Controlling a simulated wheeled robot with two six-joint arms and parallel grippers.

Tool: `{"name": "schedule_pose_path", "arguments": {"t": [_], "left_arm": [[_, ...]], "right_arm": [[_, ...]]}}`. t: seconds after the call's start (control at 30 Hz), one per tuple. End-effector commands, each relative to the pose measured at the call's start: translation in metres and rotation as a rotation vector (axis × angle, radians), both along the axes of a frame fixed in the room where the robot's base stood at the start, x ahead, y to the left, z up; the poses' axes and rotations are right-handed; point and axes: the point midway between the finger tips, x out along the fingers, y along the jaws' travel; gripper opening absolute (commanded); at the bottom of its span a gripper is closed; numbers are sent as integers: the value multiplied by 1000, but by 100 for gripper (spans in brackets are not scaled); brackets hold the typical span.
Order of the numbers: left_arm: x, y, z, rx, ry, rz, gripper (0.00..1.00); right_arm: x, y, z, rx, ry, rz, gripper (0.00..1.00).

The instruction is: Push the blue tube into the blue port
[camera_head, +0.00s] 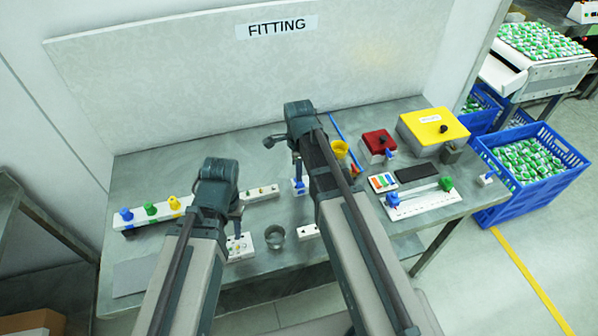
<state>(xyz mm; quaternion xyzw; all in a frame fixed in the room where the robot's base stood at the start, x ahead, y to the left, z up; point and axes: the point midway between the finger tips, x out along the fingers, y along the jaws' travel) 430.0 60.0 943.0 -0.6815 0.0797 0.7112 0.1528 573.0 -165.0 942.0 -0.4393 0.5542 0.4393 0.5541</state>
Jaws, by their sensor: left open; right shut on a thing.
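My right gripper (297,170) points down over the middle of the table and is shut on a small blue piece (299,184), which looks like the blue tube. This piece is at a small white block (300,191). The blue port is not clear; the contact there is too small to make out, so I cannot tell if the tube is in it. My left gripper (237,225) is open, pointing down just above another white block (240,248) with small dark marks, nearer the front edge.
A rail (155,216) with blue, green and yellow knobs lies at left. A grey ring (275,237) stands between the arms. A yellow funnel (339,148), red box (378,142), yellow box (433,128) and white slider plate (420,200) stand at right. A thin blue strip (346,140) lies behind my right arm.

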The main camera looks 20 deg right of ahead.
Motion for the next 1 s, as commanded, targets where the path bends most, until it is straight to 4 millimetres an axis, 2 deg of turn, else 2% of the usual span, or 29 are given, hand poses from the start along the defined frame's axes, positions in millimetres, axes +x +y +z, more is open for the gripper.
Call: {"name": "schedule_pose_path", "arguments": {"t": [0.53,0.67,0.7,0.9,1.0], "left_arm": [[0,0,-14,0,0,0,42],[0,0,-13,0,0,0,42],[0,0,-13,0,0,0,42],[0,0,-13,0,0,0,42],[0,0,-13,0,0,0,42]], "right_arm": [[0,0,-14,0,0,0,0],[0,0,-13,0,0,0,0],[0,0,-13,0,0,0,9],[0,0,-13,0,0,0,42],[0,0,-13,0,0,0,42]]}}
